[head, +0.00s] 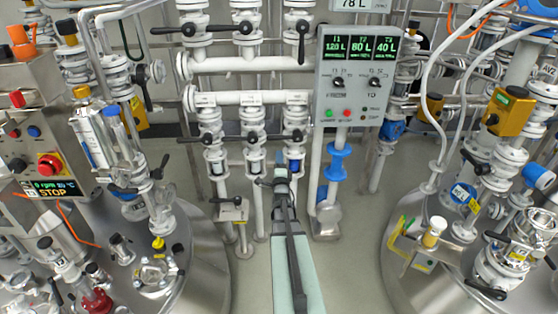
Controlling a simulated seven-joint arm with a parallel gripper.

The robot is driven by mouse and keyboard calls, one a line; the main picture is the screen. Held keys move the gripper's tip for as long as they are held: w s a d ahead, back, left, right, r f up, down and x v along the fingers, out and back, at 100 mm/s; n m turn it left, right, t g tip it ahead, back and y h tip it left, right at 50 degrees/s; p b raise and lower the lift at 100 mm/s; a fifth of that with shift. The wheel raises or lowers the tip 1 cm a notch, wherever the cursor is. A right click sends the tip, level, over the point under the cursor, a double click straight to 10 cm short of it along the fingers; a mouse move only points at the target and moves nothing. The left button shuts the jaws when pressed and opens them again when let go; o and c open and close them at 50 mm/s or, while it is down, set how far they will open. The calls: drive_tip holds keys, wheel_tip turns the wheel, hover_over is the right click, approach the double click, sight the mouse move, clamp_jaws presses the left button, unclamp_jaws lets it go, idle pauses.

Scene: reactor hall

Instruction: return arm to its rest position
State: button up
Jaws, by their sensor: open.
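My arm reaches forward from the bottom middle of the head view, pale green with a dark strip along it. At its far end my gripper (280,183) is small and dark, in front of the lower pipes of the central valve rack (250,98). The jaws are open and I see nothing held in them. The fine shape of the fingertips is hard to make out against the dark valve handles behind.
A control panel (355,75) with green displays stands right of my arm. Steel vessels stand left (205,270) and right (400,265), crowded with valves and fittings. A stop-button box (45,160) is at far left. Bare floor (250,285) shows beside my arm.

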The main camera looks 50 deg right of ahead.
idle(0.4)
wheel_tip(320, 180, down, 12)
drive_tip(key=s+a+n+g+y, duration=0.1)
drive_tip(key=a+n+g+y, duration=0.1)
drive_tip(key=n+g+y, duration=0.5)
drive_tip(key=s+a+f+n+g+y, duration=0.2)
drive_tip(key=s+a+f+n+y, duration=0.1)
drive_tip(key=s+a+f+n, duration=0.5)
drive_tip(key=s+a+f+n+g+y, duration=0.1)
drive_tip(key=s+a+f+n+g, duration=0.3)
drive_tip(key=s+a, duration=0.5)
drive_tip(key=s+a+f+n+g+y, duration=0.1)
drive_tip(key=s+a+f+n+g, duration=0.3)
drive_tip(key=a, duration=1.7)
drive_tip(key=s+a+f+n+g+y, duration=0.2)
drive_tip(key=s+a+f+n+g, duration=0.2)
drive_tip(key=s+a+f, duration=0.5)
drive_tip(key=shift+s+a+f, duration=0.35)
drive_tip(key=shift+s+a, duration=2.3)
drive_tip(key=shift+a, duration=0.7)
drive_tip(key=shift+d, duration=0.1)
